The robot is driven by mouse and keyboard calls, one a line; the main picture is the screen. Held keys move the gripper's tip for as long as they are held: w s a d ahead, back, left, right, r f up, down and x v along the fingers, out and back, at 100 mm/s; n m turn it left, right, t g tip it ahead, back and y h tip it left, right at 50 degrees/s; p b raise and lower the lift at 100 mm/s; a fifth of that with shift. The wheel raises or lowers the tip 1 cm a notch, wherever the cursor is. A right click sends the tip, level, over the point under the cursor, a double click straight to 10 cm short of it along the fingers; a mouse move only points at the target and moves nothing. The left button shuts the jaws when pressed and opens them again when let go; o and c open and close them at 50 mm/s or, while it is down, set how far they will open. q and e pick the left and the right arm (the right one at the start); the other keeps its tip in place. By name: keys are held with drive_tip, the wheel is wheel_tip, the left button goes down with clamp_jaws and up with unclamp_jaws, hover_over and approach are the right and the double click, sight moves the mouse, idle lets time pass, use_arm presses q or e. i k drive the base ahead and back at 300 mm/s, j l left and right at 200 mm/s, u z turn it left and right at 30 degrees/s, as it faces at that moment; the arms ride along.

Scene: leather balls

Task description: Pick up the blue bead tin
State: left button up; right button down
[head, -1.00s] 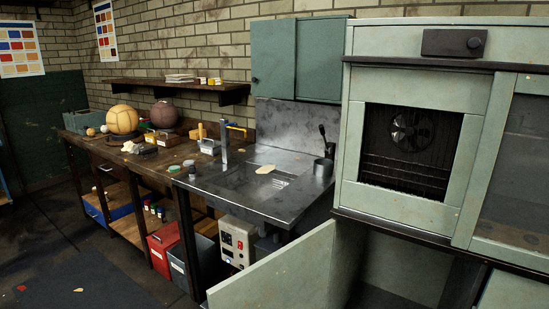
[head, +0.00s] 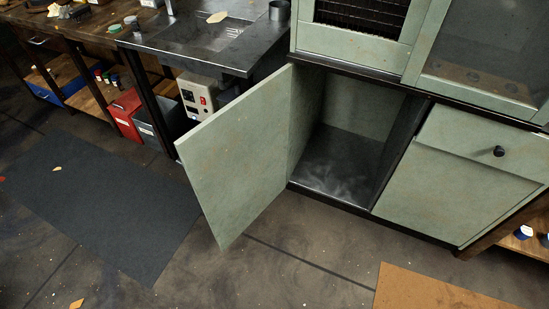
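I cannot make out a blue bead tin for certain. A small blue-and-white container (head: 523,232) stands on a low wooden shelf at the right edge, and a darker one beside it is cut off by the frame. Several small jars with coloured lids (head: 108,79) stand on the lower shelf of the workbench at the left. They are too small to tell apart. Neither of my grippers is in view.
The green cabinet door (head: 235,155) stands open into the floor space, and its compartment (head: 345,160) looks empty. A dark mat (head: 100,205) lies at left, a brown mat (head: 440,290) at lower right. A red bin (head: 126,112) sits under the bench.

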sight(525, 232)
drive_tip(key=j+z, duration=0.3)
drive_tip(key=z, duration=0.15)
drive_tip(key=i+j+z, duration=0.1)
drive_tip(key=j+z, duration=0.6)
drive_tip(key=z, duration=0.15)
drive_tip(key=k+j, duration=0.1)
drive_tip(key=j, duration=0.3)
drive_tip(key=k+j+z, duration=0.15)
drive_tip(key=j, duration=0.65)
drive_tip(key=k+j+z, duration=0.15)
drive_tip(key=j, duration=0.25)
drive_tip(key=k+j, duration=0.15)
drive_tip(key=j, duration=0.25)
drive_tip(key=k+j+z, duration=0.15)
drive_tip(key=j, duration=0.2)
drive_tip(key=k+j, duration=0.15)
drive_tip(key=j, duration=0.25)
drive_tip(key=i+l+z, duration=0.2)
drive_tip(key=i+l, duration=0.4)
drive_tip(key=l, duration=0.4)
drive_tip(key=i+l+z, duration=0.15)
drive_tip(key=i+l, duration=0.5)
drive_tip(key=l, duration=0.2)
drive_tip(key=i+l+z, duration=0.2)
drive_tip(key=i+l, duration=0.5)
drive_tip(key=l, duration=0.1)
